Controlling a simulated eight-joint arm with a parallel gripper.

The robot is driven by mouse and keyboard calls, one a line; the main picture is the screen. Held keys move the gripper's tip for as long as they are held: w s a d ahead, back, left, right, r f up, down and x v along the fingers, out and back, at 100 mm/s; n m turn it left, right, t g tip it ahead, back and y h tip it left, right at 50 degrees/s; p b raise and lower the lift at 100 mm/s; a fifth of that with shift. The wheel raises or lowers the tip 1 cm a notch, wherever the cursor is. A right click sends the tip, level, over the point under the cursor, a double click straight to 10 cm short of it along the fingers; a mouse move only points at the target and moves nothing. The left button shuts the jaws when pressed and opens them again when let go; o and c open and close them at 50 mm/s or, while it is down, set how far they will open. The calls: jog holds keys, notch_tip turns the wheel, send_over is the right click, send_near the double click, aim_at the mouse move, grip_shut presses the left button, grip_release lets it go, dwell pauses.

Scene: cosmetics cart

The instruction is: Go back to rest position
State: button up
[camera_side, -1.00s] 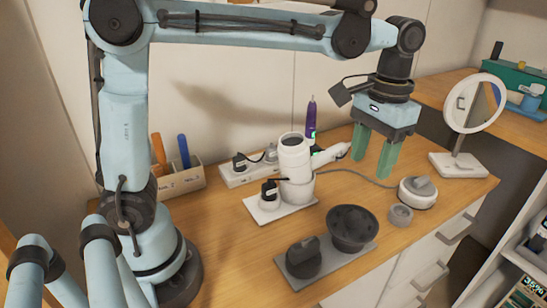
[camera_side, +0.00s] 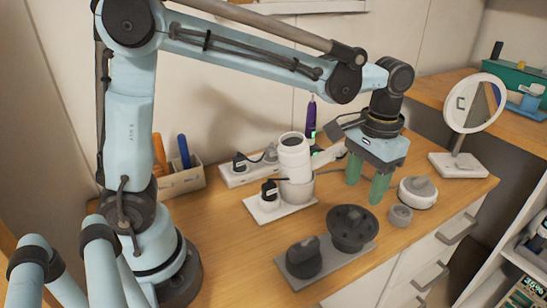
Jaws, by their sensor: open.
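My gripper (camera_side: 366,187) has green fingers and points down over the right part of the wooden cart top. Its two fingers are apart with nothing between them. It is just right of the white cylindrical device (camera_side: 294,163) and behind the dark round bowl-shaped attachment (camera_side: 351,226). Part of the white device's right-hand arm is hidden behind my gripper. A round white container with a grey knob (camera_side: 418,190) is close to the right of the fingers.
A small grey cup (camera_side: 401,215) and a round mirror on a stand (camera_side: 459,165) are to the right. A dark knob-shaped attachment (camera_side: 303,256) is in front. A power strip (camera_side: 249,169), purple pen-like item (camera_side: 311,122) and pen box (camera_side: 184,181) are near the wall.

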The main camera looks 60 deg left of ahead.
aim_at(357, 212)
jog(key=f, duration=0.6)
jog(key=shift+s+f, duration=0.1)
jog(key=shift+s, duration=0.1)
notch_tip(357, 212, up, 12)
notch_tip(357, 212, down, 12)
jog(key=shift+f, duration=0.1)
notch_tip(357, 212, up, 9)
jog(key=shift+f, duration=0.2)
jog(key=shift+a+r, duration=0.25)
jog(key=shift+r, duration=0.5)
dwell(0.6)
